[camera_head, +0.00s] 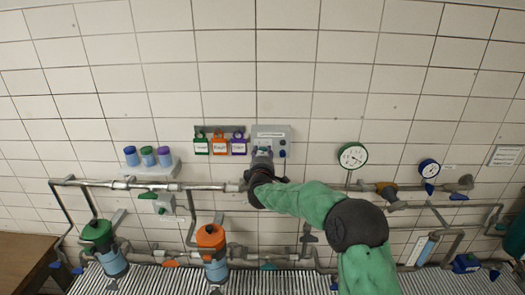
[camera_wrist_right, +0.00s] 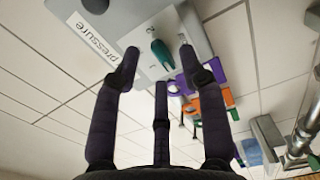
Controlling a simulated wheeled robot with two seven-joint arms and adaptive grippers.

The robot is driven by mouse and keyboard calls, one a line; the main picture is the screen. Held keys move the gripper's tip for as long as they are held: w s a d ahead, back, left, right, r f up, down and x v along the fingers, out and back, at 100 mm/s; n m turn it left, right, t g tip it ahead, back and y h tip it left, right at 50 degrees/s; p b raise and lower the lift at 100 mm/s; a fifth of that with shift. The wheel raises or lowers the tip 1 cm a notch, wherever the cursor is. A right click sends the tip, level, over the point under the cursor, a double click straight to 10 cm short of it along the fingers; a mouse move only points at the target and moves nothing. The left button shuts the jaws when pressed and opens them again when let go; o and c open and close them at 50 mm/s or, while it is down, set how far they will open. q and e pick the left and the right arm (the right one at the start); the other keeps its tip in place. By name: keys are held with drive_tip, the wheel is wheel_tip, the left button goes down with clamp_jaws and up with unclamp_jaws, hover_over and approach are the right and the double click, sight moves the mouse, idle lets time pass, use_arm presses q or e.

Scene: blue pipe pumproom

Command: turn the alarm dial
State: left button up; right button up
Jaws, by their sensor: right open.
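A grey control box (camera_head: 280,133) is fixed to the tiled wall, with small dark blue buttons at its right side. In the right wrist view the box (camera_wrist_right: 190,30) carries a label with the word "pressure" and a green pointed knob (camera_wrist_right: 161,52), which looks like the alarm dial. My right gripper (camera_head: 263,157) is in front of the box's lower left part and hides the knob in the head view. In the wrist view its dark fingers (camera_wrist_right: 159,62) are spread open, with the knob between the tips. I see no finger touching it. My left gripper is not in view.
Green, orange and purple padlock tags (camera_head: 220,145) hang left of the box. Grey pipes (camera_head: 150,185) run across the wall below. A shelf with coloured-cap bottles (camera_head: 150,168) is at left.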

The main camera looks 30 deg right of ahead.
drive_tip(key=shift+x, duration=0.8)
drive_tip(key=shift+a, duration=0.1)
clamp_jaws()
drive_tip(key=shift+s+m, duration=0.1)
drive_tip(key=shift+m, duration=0.3)
drive_tip(key=m+b, duration=0.2)
drive_tip(key=m, duration=0.3)
drive_tip(key=shift+f+m+b, duration=0.15)
drive_tip(key=shift+m+b, duration=0.15)
drive_tip(key=m+b, duration=0.2)
drive_tip(key=m, duration=0.3)
drive_tip(key=shift+m, duration=0.3)
